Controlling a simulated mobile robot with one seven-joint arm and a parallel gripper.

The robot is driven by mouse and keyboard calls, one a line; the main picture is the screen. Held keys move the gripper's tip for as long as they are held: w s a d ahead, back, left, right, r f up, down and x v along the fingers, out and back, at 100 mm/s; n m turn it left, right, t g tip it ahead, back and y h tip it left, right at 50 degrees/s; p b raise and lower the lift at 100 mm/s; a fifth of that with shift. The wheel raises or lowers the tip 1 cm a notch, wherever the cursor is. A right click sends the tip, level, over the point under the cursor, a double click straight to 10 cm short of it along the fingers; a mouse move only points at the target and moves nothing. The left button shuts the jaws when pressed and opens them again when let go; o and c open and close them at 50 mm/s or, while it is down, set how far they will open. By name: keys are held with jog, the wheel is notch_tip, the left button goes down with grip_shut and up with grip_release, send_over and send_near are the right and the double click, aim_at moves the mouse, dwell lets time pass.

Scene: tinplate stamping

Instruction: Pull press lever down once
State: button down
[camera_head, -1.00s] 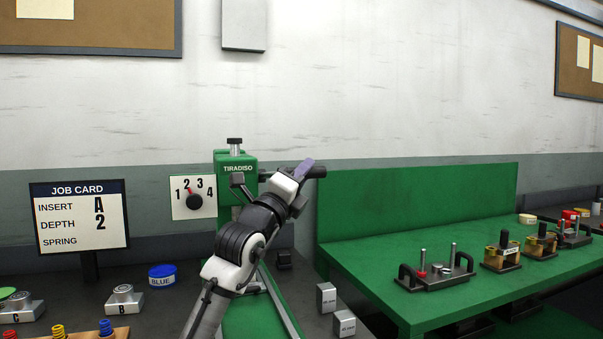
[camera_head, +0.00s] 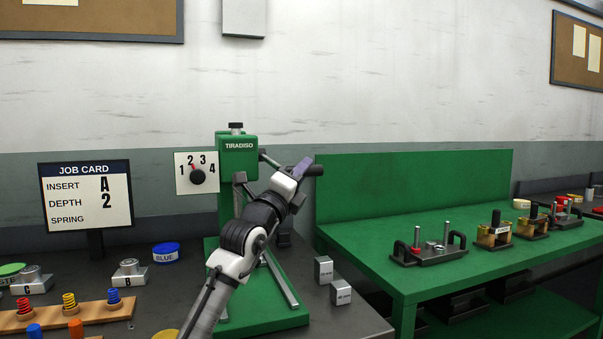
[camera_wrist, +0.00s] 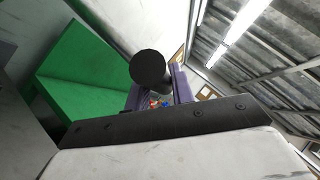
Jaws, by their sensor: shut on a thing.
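The green press (camera_head: 238,160) labelled TIRADISO stands on the dark bench, with its lever (camera_head: 268,159) reaching out to the right and slightly down to a black handle (camera_head: 316,170). My gripper (camera_head: 304,167), with purple fingers, is at the handle and shut on it. In the wrist view the handle's round black end (camera_wrist: 148,67) shows at the purple fingers (camera_wrist: 156,95). The exact finger contact is partly hidden. My arm covers part of the press column and base.
The job card (camera_head: 87,197) reads insert A, depth 2. Two grey blocks (camera_head: 323,269) (camera_head: 341,292) lie right of the press base. A green table (camera_head: 450,240) with tooling stands at the right.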

jog(key=shift+w+a+f, duration=0.15)
jog(key=shift+w+f, duration=0.1)
jog(key=shift+f, duration=0.15)
jog(key=c, duration=1.2)
grip_release()
jog(key=shift+w, duration=0.1)
jog(key=shift+s, duration=0.2)
jog(key=b+v, duration=0.3)
jog(key=v, duration=1)
jog(key=shift+s+a, duration=0.2)
jog(key=shift+s, duration=0.05)
